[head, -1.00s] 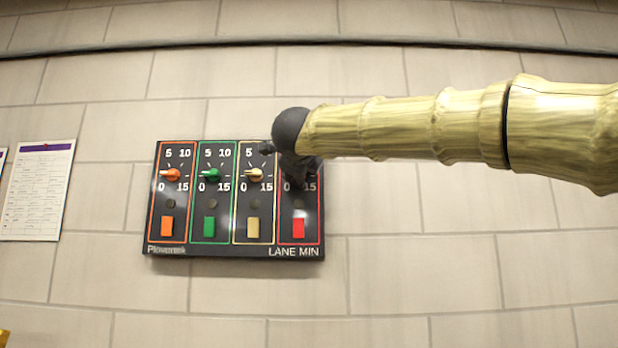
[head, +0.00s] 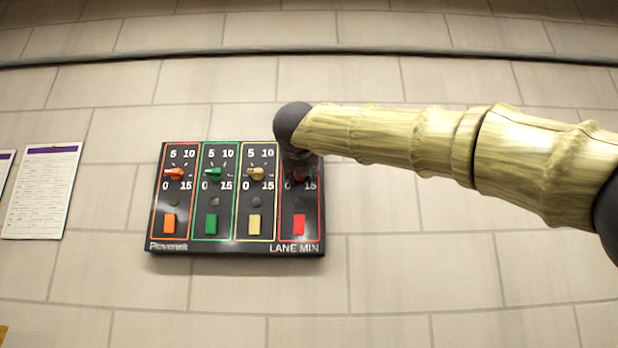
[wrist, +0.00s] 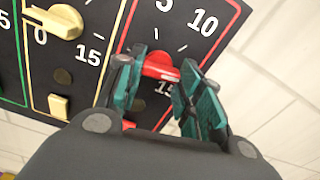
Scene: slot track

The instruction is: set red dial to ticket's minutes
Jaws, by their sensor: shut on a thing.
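The red dial (head: 299,177) is in the rightmost, red-outlined lane of a black wall panel (head: 215,247). In the head view my gripper (head: 303,162) covers most of this dial and its upper numbers. In the wrist view the red dial's grip bar (wrist: 160,66) lies between the teal fingers of my gripper (wrist: 163,76), which is shut on it. The numbers 5, 10 and 15 show around it, 5 cut by the picture edge. I cannot tell its exact setting. No ticket's minutes are readable.
Orange (head: 174,174), green (head: 212,172) and yellow (head: 257,173) dials sit left of the red one. A red button (head: 298,225) is below the red dial. A printed sheet (head: 42,195) with a purple header hangs at left, too small to read. The wall right of the panel is bare.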

